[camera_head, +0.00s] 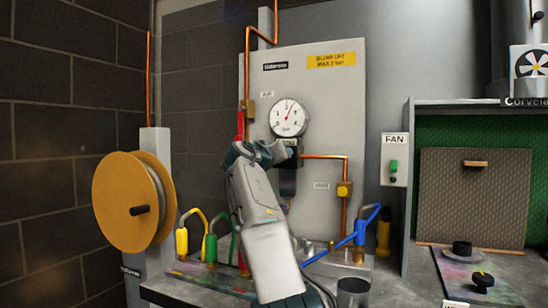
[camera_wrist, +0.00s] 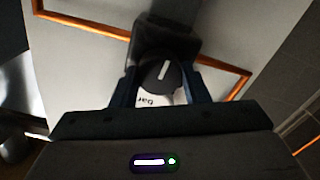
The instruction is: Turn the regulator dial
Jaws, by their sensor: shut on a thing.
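The regulator dial (camera_wrist: 162,76) is a round black knob with a white mark, in the middle of the wrist view. My gripper (camera_wrist: 165,82) has a finger on each side of it and is shut on it. In the head view my arm hides most of the dial and my gripper (camera_head: 262,152) is at the regulator (camera_head: 288,178), just below the gauge. The round white pressure gauge (camera_head: 288,117) has a red needle pointing up and slightly right.
Copper pipes (camera_head: 345,205) run right and down from the regulator on the grey panel (camera_head: 325,85). An orange reel (camera_head: 118,200) is at left. A fan switch box (camera_head: 394,160) and green-backed booth (camera_head: 430,135) are at right.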

